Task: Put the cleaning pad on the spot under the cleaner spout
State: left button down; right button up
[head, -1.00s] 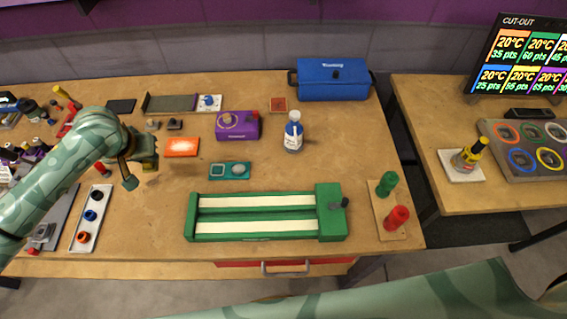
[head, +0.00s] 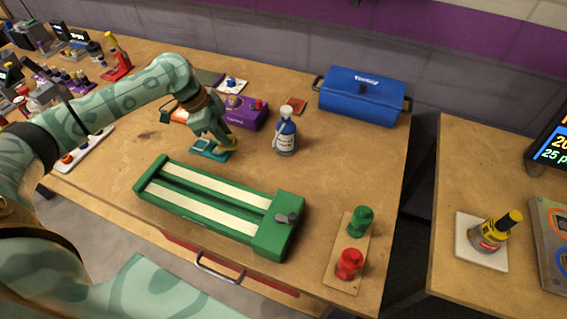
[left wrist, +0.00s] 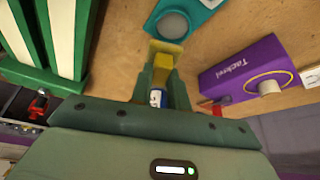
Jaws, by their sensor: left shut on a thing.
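My left gripper (head: 226,146) is shut on a small yellow pad (head: 231,142), just at the right end of a teal plate (head: 203,152). In the left wrist view the yellow pad (left wrist: 168,47) sticks out beyond the fingers, beside the plate's grey round disc (left wrist: 173,24). I cannot tell whether the pad touches the plate. A white and blue bottle (head: 285,137) stands upright to the right of the gripper. I cannot tell for certain which thing is the cleaner spout. My right gripper is not in view.
A purple box (head: 243,112) stands just behind the gripper. A green slotted track (head: 273,247) lies in front, a blue case (head: 362,97) at the back right. Green and red pegs (head: 349,263) stand on a wooden board. Bare table lies around the bottle.

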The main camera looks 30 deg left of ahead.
pick_arm(q)
jog(key=d, duration=0.4)
jog(key=d+b, duration=0.1)
jog(key=d, duration=0.8)
jog(key=shift+w, duration=0.4)
jog(key=shift+d+f, duration=0.1)
notch_tip(320, 180, down, 4)
jog(key=shift+r+b, duration=0.15)
jog(key=shift+b, duration=1.1)
jog(key=shift+r, duration=0.15)
jog(key=c, duration=1.3)
grip_release()
jog(key=shift+c, duration=0.2)
jog(key=p+v, duration=0.5)
jog(key=v, duration=0.7)
